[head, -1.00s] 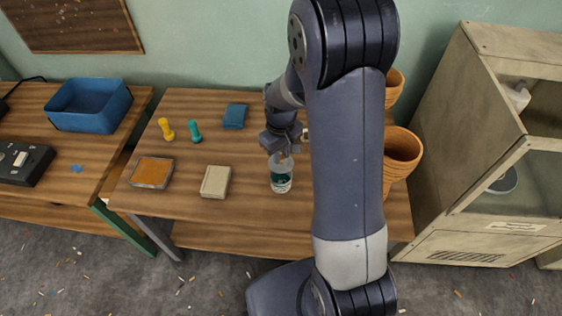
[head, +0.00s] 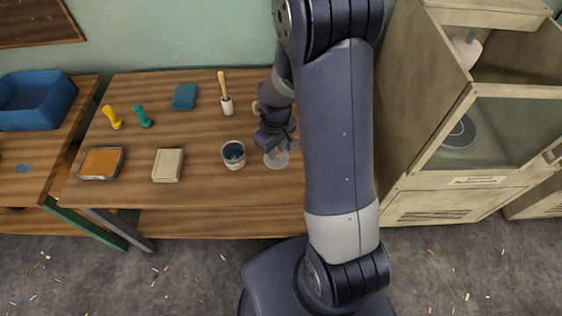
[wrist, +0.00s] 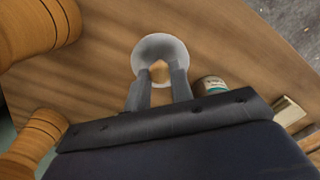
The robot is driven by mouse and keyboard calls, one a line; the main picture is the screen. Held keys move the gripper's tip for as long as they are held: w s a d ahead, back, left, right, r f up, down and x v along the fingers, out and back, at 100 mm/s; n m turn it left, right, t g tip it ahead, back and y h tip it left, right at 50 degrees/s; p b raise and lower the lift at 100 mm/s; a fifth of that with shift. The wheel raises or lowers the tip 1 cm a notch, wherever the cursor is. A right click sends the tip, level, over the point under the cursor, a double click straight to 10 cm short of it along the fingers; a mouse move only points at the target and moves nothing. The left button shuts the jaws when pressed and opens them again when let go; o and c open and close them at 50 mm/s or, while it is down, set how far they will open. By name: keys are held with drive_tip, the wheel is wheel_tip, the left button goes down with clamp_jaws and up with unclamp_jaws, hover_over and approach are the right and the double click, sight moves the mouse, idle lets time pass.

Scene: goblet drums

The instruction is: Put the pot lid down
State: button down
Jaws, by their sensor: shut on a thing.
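The pot lid (head: 276,160) is a round, pale, see-through disc with a small wooden knob. It also shows in the wrist view (wrist: 148,50), with the knob between my fingers. My gripper (head: 272,147) is shut on the knob, and its fingertips (wrist: 160,76) show in the wrist view. The lid is over the table just right of the pot; I cannot tell whether it touches the tabletop.
The wooden table (head: 210,210) has bare room in front. An orange-topped tray (head: 101,163), a cream box (head: 168,165), a blue block (head: 184,97) and a wooden-handled tool (head: 226,100) lie left and behind. Wooden drums (wrist: 35,30) stand close by; a cabinet (head: 440,205) is on the right.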

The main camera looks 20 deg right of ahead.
sight(277, 156)
drive_tip(key=shift+f, duration=2.85)
drive_tip(key=shift+f+b, duration=0.2)
drive_tip(key=shift+b, duration=0.15)
drive_tip(key=c, duration=1.2)
unclamp_jaws()
drive_tip(key=shift+r, duration=0.1)
drive_tip(key=shift+c, duration=0.2)
drive_tip(key=shift+r, duration=0.1)
wheel_tip(277, 156, up, 12)
drive_tip(key=shift+r+p, duration=0.1)
drive_tip(key=shift+p, duration=0.6)
drive_tip(key=shift+f+b, duration=0.45)
drive_tip(key=shift+f, duration=4.55)
